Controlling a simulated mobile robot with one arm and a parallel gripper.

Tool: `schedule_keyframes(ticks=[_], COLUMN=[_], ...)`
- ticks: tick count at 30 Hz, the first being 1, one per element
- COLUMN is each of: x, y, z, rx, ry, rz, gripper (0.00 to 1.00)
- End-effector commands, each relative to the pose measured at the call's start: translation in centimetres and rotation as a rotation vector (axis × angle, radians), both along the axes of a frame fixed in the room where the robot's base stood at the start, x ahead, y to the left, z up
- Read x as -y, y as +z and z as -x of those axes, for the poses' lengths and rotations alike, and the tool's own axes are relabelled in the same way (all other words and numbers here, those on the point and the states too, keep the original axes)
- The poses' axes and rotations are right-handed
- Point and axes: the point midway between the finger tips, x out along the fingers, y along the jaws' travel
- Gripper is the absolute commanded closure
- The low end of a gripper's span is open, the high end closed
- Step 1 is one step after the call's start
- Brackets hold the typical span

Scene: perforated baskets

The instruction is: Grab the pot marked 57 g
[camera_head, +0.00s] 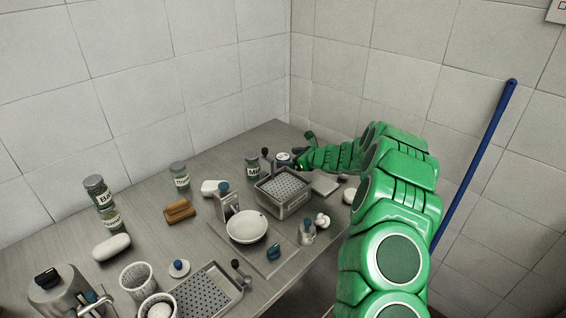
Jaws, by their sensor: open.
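I cannot read a 57 g mark on anything in the head view. A small round pot (284,158) with a pale and dark top stands at the back of the table, behind the perforated basket. My gripper (300,153) is open and reaches in from the right, close beside this pot. I cannot tell whether it touches it.
The square perforated basket (285,209) stands in front of my gripper. A white bowl (246,228), a grater (226,203), a wooden block (179,211) and a perforated tray (212,291) crowd the table. Tiled walls close off the back. A blue pole (478,160) leans at the right.

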Motion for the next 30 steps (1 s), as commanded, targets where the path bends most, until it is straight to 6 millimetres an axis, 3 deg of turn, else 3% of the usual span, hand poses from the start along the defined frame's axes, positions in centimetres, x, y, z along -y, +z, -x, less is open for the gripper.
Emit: schedule_keyframes(ticks=[9,18,30], x=[-2.5,-2.9,-2.9], y=[-1.5,-1.5,-1.6], z=[-2.1,-2.4,-2.4], rx=[-0.002,-0.001,-0.001], ry=[0.0,0.001,0.001], rz=[0.0,-0.001,-0.001], gripper=[0.1,0.1,0.69])
